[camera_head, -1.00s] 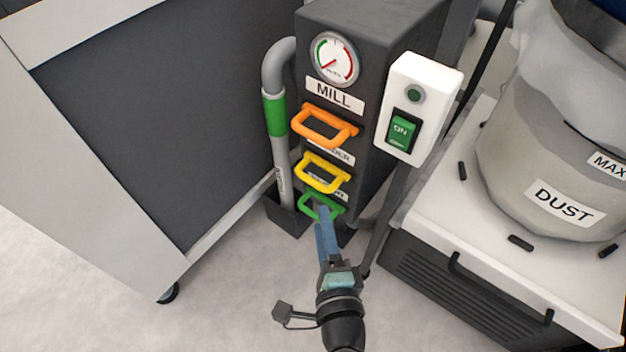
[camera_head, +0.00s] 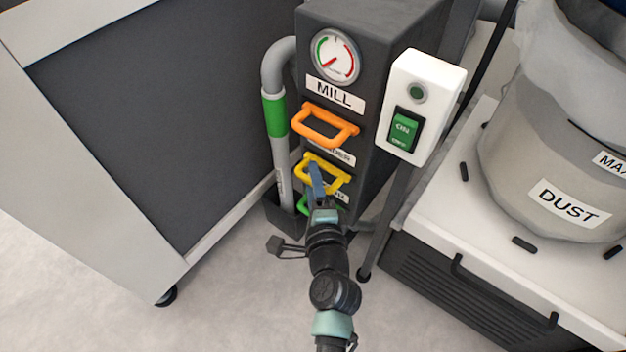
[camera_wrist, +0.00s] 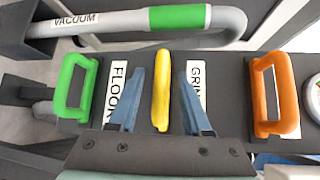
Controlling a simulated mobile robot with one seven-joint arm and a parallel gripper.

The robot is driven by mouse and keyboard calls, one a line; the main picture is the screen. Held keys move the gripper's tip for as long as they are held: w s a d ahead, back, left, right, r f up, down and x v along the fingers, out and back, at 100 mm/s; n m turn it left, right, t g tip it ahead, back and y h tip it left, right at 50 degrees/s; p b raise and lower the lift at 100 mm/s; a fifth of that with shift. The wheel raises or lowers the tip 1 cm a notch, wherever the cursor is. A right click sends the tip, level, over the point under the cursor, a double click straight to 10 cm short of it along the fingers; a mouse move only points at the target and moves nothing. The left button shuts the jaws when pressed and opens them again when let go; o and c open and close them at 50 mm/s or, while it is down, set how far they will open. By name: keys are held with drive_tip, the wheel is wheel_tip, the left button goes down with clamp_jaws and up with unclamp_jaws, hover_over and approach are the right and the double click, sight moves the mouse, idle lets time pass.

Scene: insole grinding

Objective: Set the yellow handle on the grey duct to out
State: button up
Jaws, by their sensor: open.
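The yellow handle (camera_head: 324,172) is the middle of three handles on the front of the dark grey duct (camera_head: 375,40). In the wrist view the yellow handle (camera_wrist: 160,90) stands between the two blue fingers of my gripper (camera_wrist: 160,105). The fingers are open, with a gap on each side of the handle. In the head view my gripper (camera_head: 315,185) is in front of the yellow handle and partly covers it. The label beside the yellow handle is partly hidden.
The orange handle (camera_head: 330,126) is above and the green handle (camera_head: 304,204) below, both close to the fingers. A grey vacuum pipe (camera_head: 281,150) runs left of the duct. A white switch box (camera_head: 424,105) and dust collector (camera_head: 500,215) stand right.

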clamp_jaws()
idle(1.3)
